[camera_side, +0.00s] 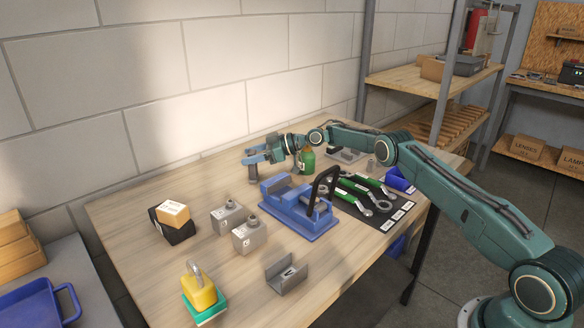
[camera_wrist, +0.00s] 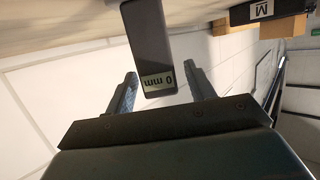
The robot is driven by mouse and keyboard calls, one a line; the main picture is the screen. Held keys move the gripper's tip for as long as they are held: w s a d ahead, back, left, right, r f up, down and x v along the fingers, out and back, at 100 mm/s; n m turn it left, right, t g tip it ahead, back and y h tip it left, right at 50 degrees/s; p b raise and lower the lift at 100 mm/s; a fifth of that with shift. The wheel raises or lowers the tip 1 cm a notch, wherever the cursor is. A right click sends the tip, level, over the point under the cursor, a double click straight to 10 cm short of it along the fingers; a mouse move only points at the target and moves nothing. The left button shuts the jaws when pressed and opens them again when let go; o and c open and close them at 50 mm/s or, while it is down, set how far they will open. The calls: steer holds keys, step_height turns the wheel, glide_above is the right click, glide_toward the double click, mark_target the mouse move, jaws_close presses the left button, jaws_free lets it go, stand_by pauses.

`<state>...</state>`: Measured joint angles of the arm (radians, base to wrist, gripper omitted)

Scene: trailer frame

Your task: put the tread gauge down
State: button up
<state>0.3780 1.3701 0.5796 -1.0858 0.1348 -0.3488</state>
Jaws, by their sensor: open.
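The tread gauge (camera_wrist: 147,40) is a dark grey upright piece with a pale "0 mm" label. In the wrist view its labelled end reaches between the fingertips, with a gap on each side. In the side view the small grey gauge (camera_side: 253,174) stands on the far part of the wooden table, just below my gripper (camera_side: 257,157). In the wrist view my gripper (camera_wrist: 160,72) is open, and neither finger touches the gauge. The fingers partly hide the gauge's top in the side view.
A green bottle (camera_side: 307,161) stands close right of my gripper. A blue vise (camera_side: 297,209) with a black handle is in front. Green-handled wrenches (camera_side: 352,193) lie on a dark mat. Table left of the gauge is clear.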

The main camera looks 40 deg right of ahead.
steer(key=shift+r, duration=0.15)
steer(key=shift+v, duration=1.2)
step_height(320, 180, up, 8)
steer(key=s+d, duration=0.1)
steer(key=shift+s+d, duration=0.35)
steer(key=shift+s, duration=0.05)
